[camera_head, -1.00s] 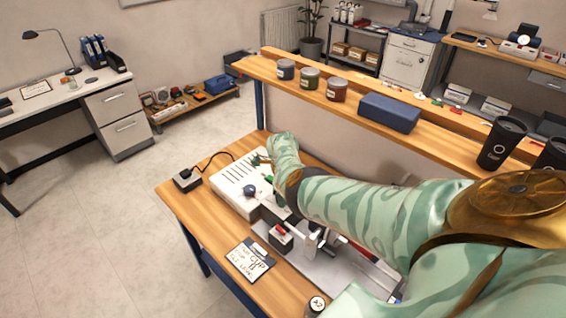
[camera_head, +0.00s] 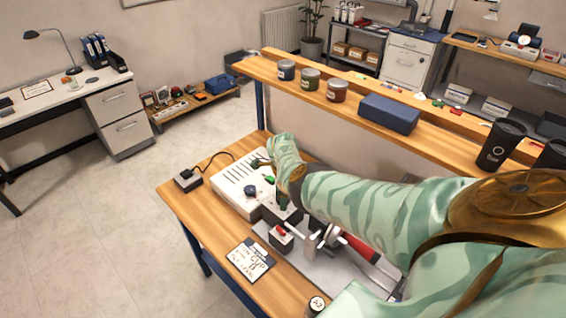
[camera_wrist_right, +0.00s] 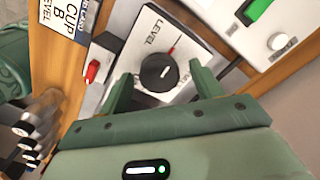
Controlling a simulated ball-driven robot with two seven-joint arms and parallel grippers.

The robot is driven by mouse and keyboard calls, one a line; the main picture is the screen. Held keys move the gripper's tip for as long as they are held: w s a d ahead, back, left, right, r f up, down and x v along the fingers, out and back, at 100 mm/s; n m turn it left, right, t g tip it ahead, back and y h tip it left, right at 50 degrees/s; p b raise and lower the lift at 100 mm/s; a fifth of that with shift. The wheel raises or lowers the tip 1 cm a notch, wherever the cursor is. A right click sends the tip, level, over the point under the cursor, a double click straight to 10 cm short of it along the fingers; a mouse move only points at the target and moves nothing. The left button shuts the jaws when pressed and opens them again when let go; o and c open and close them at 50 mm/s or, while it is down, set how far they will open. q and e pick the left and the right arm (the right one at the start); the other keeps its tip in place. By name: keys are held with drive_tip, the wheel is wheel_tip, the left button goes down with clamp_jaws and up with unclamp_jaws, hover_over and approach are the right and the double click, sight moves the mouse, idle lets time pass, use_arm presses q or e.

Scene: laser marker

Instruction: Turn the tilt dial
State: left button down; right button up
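A round black dial (camera_wrist_right: 158,73) with a white pointer line sits on a white plate printed "LEVEL" in the right wrist view, with a short red mark beside it. I see no "tilt" label. My right gripper (camera_wrist_right: 159,88) is open, with one green finger on each side of the dial. Whether the fingers touch it I cannot tell. In the head view my right gripper (camera_head: 281,199) is over the front of the white machine (camera_head: 236,180), and my arm hides much of it; I cannot make out the dial there. My left gripper is not in view.
A small box with a red switch (camera_head: 280,231) stands close to the gripper. A small black box (camera_head: 187,180) is at the left. The shelf (camera_head: 262,70) with jars runs behind my arm.

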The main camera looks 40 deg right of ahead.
wheel_tip(320, 180, up, 7)
drive_tip(key=p, duration=0.5)
drive_tip(key=shift+r, duration=0.2)
wheel_tip(320, 180, up, 9)
drive_tip(key=p, duration=0.2)
drive_tip(key=shift+p, duration=0.4)
wheel_tip(320, 180, up, 7)
drive_tip(key=p, duration=0.7)
drive_tip(key=shift+f, duration=0.1)
